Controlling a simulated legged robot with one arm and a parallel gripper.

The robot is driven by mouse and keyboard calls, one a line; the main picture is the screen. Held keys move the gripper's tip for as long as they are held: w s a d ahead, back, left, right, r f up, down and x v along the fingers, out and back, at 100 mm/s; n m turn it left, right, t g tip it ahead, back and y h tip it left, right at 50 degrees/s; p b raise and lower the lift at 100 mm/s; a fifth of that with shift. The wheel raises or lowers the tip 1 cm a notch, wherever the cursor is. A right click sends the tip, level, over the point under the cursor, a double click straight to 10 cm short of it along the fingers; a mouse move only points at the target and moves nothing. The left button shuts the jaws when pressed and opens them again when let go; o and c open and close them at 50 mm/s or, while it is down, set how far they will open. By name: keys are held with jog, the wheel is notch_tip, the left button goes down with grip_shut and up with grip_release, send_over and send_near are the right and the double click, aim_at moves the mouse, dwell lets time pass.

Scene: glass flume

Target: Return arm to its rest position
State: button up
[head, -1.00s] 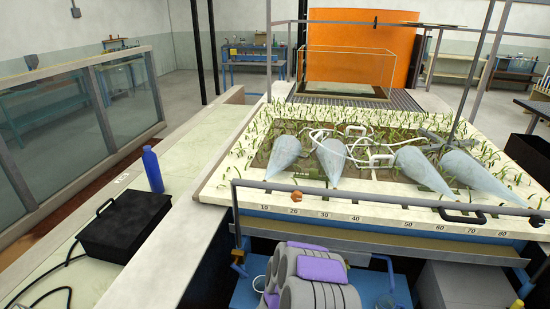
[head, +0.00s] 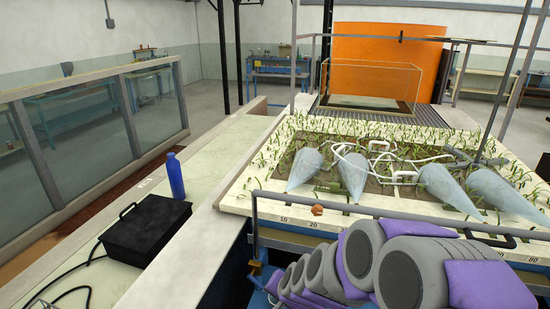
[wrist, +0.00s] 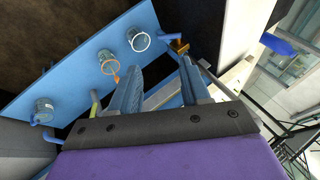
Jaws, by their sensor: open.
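My arm (head: 405,270), grey with purple panels, crosses the lower right of the head view, in front of the planted bed. Its gripper end cannot be made out there. In the wrist view my gripper (wrist: 158,85) has its two blue-grey fingers spread apart, with nothing held between them. Beyond the fingers is a blue shelf (wrist: 75,70) that carries a white-rimmed cup (wrist: 139,40), a cup with an orange part (wrist: 108,62) and a third cup (wrist: 44,108). The gripper appears apart from all of them.
The planted bed (head: 240,196) holds several grey cones, one of them at the left (head: 306,170). A rail (head: 375,211) runs along its front. A black box (head: 146,230) and a blue bottle (head: 175,176) stand on the left ledge, which has clear stretches.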

jog(key=s+d+r+n+g+h, duration=0.1)
jog(key=s+d+r+n+g, duration=0.1)
jog(key=s, duration=0.8)
jog(key=s+d+r+n+g+h, duration=0.1)
jog(key=s+d+r, duration=0.4)
jog(key=s, duration=0.6)
jog(key=s+d+r+n+g+h, duration=0.1)
jog(key=s+d+r+n+g, duration=0.1)
jog(key=s+d, duration=0.4)
jog(key=s+r+g, duration=0.1)
jog(key=s+g, duration=0.1)
jog(key=s, duration=0.3)
jog(key=shift+d+r+n+g, duration=0.2)
jog(key=shift+d+n+g, duration=0.1)
jog(key=shift+n, duration=0.1)
jog(key=shift+a, duration=0.1)
dwell(4.3)
